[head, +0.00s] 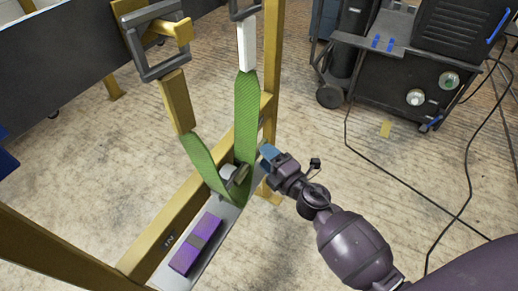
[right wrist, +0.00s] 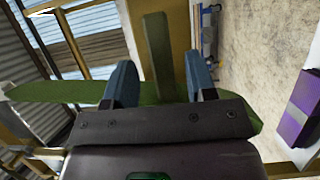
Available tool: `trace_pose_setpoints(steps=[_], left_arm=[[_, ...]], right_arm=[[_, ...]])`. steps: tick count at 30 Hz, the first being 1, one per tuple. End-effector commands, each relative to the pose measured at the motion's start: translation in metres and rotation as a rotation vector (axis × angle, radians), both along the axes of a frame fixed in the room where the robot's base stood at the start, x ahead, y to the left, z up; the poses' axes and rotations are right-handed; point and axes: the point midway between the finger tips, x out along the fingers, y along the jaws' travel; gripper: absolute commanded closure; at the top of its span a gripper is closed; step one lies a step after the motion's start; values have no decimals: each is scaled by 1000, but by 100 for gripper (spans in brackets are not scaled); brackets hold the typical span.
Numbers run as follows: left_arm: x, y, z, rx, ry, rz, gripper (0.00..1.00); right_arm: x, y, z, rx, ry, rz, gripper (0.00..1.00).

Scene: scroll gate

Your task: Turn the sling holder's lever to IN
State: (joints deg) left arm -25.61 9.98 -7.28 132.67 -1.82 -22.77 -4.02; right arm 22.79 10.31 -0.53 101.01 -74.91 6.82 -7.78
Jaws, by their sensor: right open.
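A green sling (head: 247,110) hangs in a U from a dark square ring (head: 155,42) at upper left and a second dark ring at the top edge. A yellow bar (head: 172,30) sits at the square ring; I cannot tell whether it is the lever. An "IN" mark (head: 168,240) shows on the lower yellow beam. A small grey round part (head: 230,172) sits behind the sling's bottom loop. My right gripper (head: 267,153) is open beside the sling's right strand. In the right wrist view, green webbing (right wrist: 157,55) shows between its blue fingers (right wrist: 162,82). My left gripper is out of view.
The yellow frame (head: 272,60) has an upright near my right gripper. A purple block (head: 196,245) with a grey band lies on a pale shelf (head: 225,222). A black cart (head: 420,75) stands at upper right, with cables (head: 392,158) on the floor.

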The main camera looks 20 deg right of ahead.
Motion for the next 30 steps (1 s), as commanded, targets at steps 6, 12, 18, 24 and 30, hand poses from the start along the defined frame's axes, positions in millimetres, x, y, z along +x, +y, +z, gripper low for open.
trace_pose_setpoints(steps=[6, 12, 18, 24, 30], left_arm=[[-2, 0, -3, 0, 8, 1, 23], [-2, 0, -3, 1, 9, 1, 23], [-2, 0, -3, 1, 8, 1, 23], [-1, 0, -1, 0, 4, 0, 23], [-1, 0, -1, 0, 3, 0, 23]], right_arm=[[26, 8, -1, 0, 1, 1, 49], [36, 10, -1, 0, 1, 0, 49], [36, 10, -1, -1, 2, 0, 49], [36, 10, -1, 1, 1, 0, 67], [36, 10, -1, 1, 1, 0, 98]])
